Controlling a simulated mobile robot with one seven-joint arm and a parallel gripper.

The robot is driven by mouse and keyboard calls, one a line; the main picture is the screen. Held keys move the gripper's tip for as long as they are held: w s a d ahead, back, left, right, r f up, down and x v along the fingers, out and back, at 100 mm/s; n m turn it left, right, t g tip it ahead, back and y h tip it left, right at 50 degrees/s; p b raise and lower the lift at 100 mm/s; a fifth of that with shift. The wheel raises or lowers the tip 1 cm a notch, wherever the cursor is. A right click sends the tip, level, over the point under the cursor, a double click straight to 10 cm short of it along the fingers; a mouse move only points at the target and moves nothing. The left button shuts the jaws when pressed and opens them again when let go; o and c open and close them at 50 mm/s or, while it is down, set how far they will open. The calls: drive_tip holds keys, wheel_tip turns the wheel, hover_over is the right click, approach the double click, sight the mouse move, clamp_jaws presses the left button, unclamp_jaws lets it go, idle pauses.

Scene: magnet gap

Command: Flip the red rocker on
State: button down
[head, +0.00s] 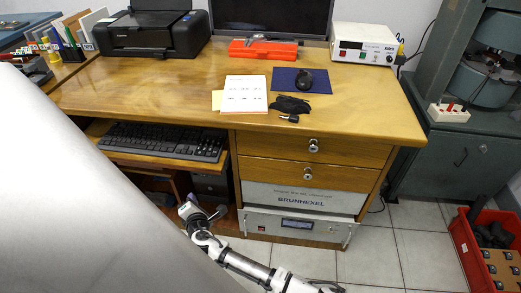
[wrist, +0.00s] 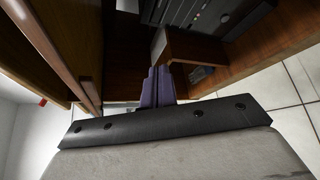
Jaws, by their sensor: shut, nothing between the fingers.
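A small red rocker (head: 262,228) sits at the left of the light-grey front panel (head: 320,231) of the unit at the bottom of the desk. In the wrist view a red piece (wrist: 42,102) sticks out from a pale face at the far left; it appears to be the same rocker. My gripper (wrist: 158,72) has its two purple fingers together and empty, pointing at the dark space under the desk. In the head view my gripper (head: 192,208) is left of the panel, apart from the rocker. The rocker's exact tilt is too small to tell.
The wooden desk (head: 180,80) carries a printer, a monitor and a white instrument (head: 364,44). A keyboard (head: 163,140) lies on a shelf left of the drawers. Tiled floor (head: 380,250) is open before the panel. A red crate (head: 466,250) stands at the right.

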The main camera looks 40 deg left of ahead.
drive_tip(key=w+d+f+n+t+h+b, duration=0.2)
drive_tip(key=w+d+f+n+h, duration=0.1)
drive_tip(key=d+f, duration=0.8)
drive_tip(key=w+d+f+n+t+h+b, duration=0.2)
drive_tip(key=d+f+n, duration=0.1)
drive_tip(key=d+f, duration=0.8)
wheel_tip(320, 180, down, 6)
drive_tip(key=shift+w+d+r+n+h, duration=0.15)
drive_tip(key=shift+w+r+n+h, duration=0.05)
drive_tip(key=shift+w+n+h, duration=0.2)
drive_tip(key=shift+w, duration=0.1)
drive_tip(key=r+b+x, duration=0.2)
drive_tip(key=b+x, duration=0.3)
drive_tip(key=x, duration=0.8)
drive_tip(key=shift+w+a+b, duration=0.35)
drive_tip(key=shift+w, duration=0.05)
